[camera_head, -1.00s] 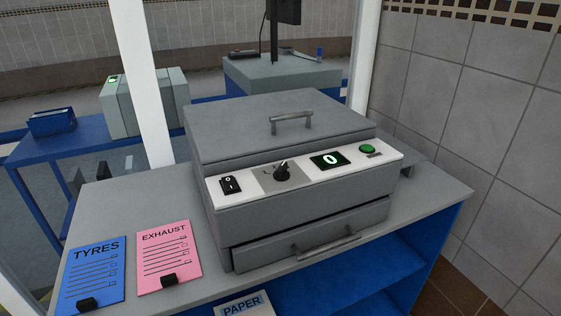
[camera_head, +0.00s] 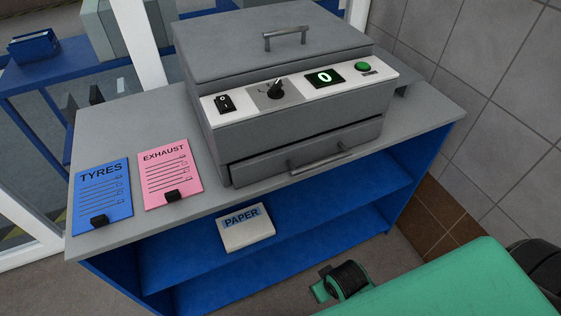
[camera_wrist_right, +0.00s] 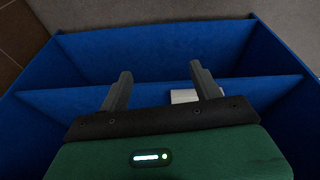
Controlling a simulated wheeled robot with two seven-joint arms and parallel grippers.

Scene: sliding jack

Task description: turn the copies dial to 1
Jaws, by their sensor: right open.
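The grey copier (camera_head: 295,140) stands on the grey counter top. Its copies dial (camera_head: 275,90) is a small black knob on the white control strip, with a pointer mark that is too small to read. The display (camera_head: 324,77) right of the dial shows 0. A black power switch (camera_head: 225,103) sits left of the dial and a green button (camera_head: 362,67) sits at the right end. My right gripper (camera_wrist_right: 162,82) is open and empty in the wrist view, in front of the blue shelves. My left gripper is not in view.
A blue TYRES card (camera_head: 102,192) and a pink EXHAUST card (camera_head: 170,172) lie on the counter left of the copier. A PAPER pack (camera_head: 246,230) lies on the blue shelf (camera_head: 320,190) below. My green arm (camera_head: 440,285) is at the lower right. A tiled wall (camera_head: 490,110) stands at right.

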